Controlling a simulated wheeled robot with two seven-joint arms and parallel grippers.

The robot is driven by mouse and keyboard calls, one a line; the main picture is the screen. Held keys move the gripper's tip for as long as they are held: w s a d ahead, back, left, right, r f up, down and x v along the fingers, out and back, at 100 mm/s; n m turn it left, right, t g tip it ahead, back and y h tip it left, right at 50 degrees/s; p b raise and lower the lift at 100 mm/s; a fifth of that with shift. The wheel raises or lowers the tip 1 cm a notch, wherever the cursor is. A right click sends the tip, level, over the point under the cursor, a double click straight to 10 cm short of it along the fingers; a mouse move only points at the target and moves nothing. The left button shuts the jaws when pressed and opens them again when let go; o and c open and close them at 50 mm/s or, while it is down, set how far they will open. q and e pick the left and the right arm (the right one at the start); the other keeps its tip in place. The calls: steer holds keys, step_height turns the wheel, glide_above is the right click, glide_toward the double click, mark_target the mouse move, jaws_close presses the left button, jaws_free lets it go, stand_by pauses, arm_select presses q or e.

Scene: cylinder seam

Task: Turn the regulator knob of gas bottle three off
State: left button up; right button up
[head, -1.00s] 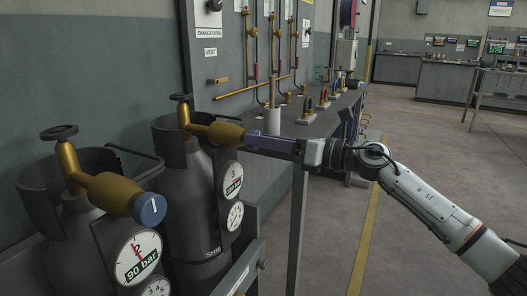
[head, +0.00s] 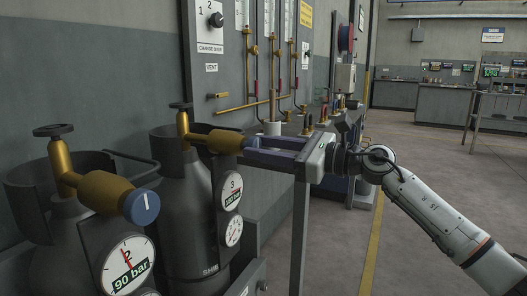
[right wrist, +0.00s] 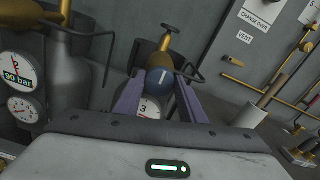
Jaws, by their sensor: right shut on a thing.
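Gas bottle three (head: 190,215) is the dark grey bottle with a gauge marked 3 (head: 233,190). Its brass regulator (head: 218,140) points right and ends in the regulator knob (head: 249,144). In the right wrist view the knob (right wrist: 160,81) is blue with a white line, roughly upright in that picture. My right gripper (head: 262,149) is shut on this knob, one purple-grey finger on each side; both fingers also show in the right wrist view (right wrist: 159,88). The fingers partly hide the gauge there. My left gripper is not in view.
Gas bottle two (head: 68,235), with a blue knob (head: 141,207) and a 90 bar gauge (head: 129,265), stands at the near left. A pipe panel (head: 232,75) is on the wall behind. A bench runs away behind my gripper. The floor at right is open.

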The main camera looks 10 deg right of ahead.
stand_by(0.3)
steer(key=o, duration=1)
steer(key=shift+o, duration=0.2)
steer(key=v, duration=1)
steer(key=shift+s+d, duration=0.1)
